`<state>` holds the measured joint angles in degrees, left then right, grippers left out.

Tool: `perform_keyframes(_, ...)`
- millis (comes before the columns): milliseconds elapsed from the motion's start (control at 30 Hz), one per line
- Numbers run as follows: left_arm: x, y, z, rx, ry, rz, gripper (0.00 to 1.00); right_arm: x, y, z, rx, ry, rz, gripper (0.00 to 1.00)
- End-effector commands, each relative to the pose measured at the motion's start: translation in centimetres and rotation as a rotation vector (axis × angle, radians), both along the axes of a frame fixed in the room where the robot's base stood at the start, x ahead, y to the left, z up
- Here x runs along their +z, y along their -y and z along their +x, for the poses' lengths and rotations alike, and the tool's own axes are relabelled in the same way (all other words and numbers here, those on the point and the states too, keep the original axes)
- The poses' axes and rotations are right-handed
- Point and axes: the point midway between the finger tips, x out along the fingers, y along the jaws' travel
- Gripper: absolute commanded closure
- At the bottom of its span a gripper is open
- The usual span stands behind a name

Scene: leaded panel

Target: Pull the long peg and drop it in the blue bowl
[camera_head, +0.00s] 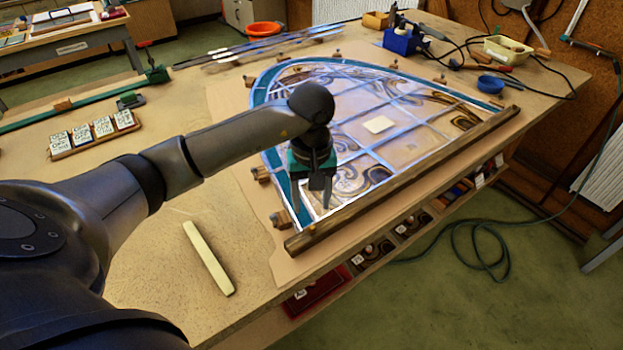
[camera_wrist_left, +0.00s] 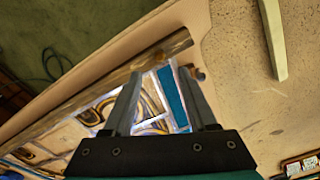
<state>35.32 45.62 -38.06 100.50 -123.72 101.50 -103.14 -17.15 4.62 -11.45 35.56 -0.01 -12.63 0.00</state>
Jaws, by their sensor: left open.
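My left gripper (camera_head: 311,202) is open and empty above the near left corner of the leaded panel (camera_head: 345,120). In the left wrist view its two fingers (camera_wrist_left: 158,74) stand apart over the panel's corner. Small wooden pegs stand around the panel's edge, among them one at the near left corner (camera_head: 280,219), which also shows beside the right finger in the left wrist view (camera_wrist_left: 201,74), and another on the left side (camera_head: 260,174). I cannot tell which peg is the long one. My right gripper is not in view.
A wooden batten (camera_head: 400,180) runs along the panel's front edge. A cream stick (camera_head: 208,257) lies on the bare table at the left. A block of labelled tiles (camera_head: 95,133) stands further left. Tools and cables lie near the blue bowl.

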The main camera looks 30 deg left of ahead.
Motion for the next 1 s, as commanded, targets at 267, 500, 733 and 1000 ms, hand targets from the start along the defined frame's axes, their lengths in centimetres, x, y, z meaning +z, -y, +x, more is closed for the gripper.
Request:
perform_keyframes(267, -5.1, 0.1, -0.1, 0.001, -0.004, -0.002, 0.42, 0.2, 0.0, 0.0, 0.001, 0.0, 0.001, 0.5)
perform_keyframes(500, -7.2, 0.0, 0.0, 0.002, 0.001, -0.001, 0.42, 0.1, -0.1, 0.0, 0.001, 0.0, 0.001, 0.5)
perform_keyframes(733, -7.4, 0.0, 0.0, 0.0, 0.002, -0.001, 0.42, 0.1, -0.1, 0.0, 0.001, 0.0, 0.001, 0.5)
perform_keyframes(1000, -7.4, 0.0, 0.0, 0.001, 0.001, -0.001, 0.62, 0.1, -0.1, 0.0, 0.001, 0.0, 0.001, 0.5)
